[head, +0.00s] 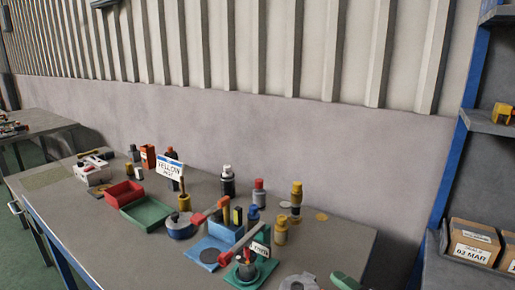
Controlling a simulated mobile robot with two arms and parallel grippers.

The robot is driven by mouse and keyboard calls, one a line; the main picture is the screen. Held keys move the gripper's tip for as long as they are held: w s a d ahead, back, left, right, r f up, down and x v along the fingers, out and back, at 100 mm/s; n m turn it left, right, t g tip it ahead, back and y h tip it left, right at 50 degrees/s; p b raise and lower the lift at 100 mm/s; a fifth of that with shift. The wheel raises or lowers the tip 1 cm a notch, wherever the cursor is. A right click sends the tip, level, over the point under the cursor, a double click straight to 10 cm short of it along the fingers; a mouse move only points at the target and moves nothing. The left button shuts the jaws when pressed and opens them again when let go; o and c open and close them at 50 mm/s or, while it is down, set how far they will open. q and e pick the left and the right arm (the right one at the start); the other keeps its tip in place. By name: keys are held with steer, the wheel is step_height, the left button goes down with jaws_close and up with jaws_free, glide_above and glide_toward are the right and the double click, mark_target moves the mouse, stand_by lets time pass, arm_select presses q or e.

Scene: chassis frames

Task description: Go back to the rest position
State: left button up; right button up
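Neither of my grippers shows in the head view, and I cannot see whether they hold anything. The workbench (345,240) spans the lower middle of the view, with many objects on it. No arm of mine can be made out above it.
On the bench stand a red tray (124,193), a green tray (147,213), a blue pot (180,226), a blue box (226,231) and several bottles (228,182). A shelf (490,124) with cardboard boxes (473,243) is at right. The bench's right back corner is clear.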

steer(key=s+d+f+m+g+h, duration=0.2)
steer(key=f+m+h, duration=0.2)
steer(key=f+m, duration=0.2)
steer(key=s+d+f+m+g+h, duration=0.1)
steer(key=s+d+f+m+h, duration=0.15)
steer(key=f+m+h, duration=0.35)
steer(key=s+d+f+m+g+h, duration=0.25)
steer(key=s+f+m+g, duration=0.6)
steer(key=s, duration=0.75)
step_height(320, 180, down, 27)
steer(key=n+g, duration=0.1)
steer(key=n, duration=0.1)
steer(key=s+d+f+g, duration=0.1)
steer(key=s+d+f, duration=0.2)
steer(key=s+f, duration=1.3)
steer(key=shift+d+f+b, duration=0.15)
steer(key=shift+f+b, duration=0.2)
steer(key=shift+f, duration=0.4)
